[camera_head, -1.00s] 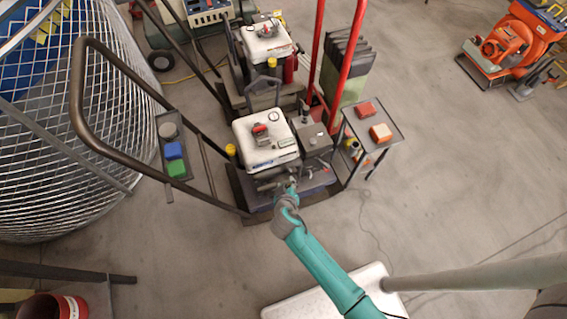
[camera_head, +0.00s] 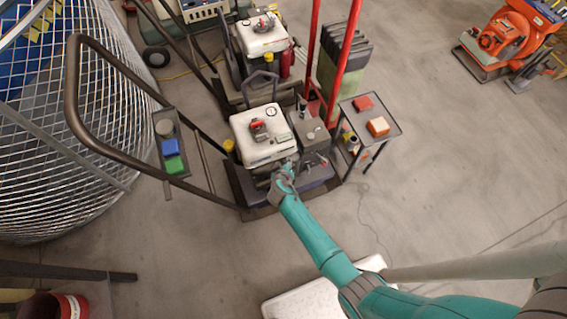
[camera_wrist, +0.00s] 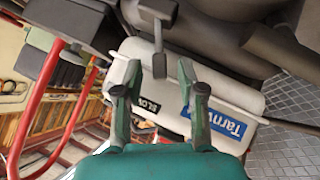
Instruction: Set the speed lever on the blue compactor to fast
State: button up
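The blue compactor (camera_head: 318,186) stands in the middle of the head view, with a white engine cover (camera_head: 252,138) on a dark blue base. My gripper (camera_head: 283,174) is at its near side. In the wrist view my gripper (camera_wrist: 162,75) is open, its two green fingers apart. A grey lever (camera_wrist: 159,66) with a block-shaped end hangs between or just beyond the fingertips; contact cannot be told. Behind it is the white cover (camera_wrist: 240,92) with a blue brand label and a partly hidden label that seems to read "SLOW". The lever is hidden in the head view.
A second, similar machine (camera_head: 262,38) stands behind. A small side table (camera_head: 385,108) with red blocks is to the right. A bent handle bar (camera_head: 75,75) and a tray (camera_head: 180,125) with coloured blocks are left. Red posts (camera_head: 346,60) rise behind.

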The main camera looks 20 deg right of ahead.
jog(key=shift+w+d+f, duration=0.1)
jog(key=shift+w+f, duration=0.05)
grip_shut()
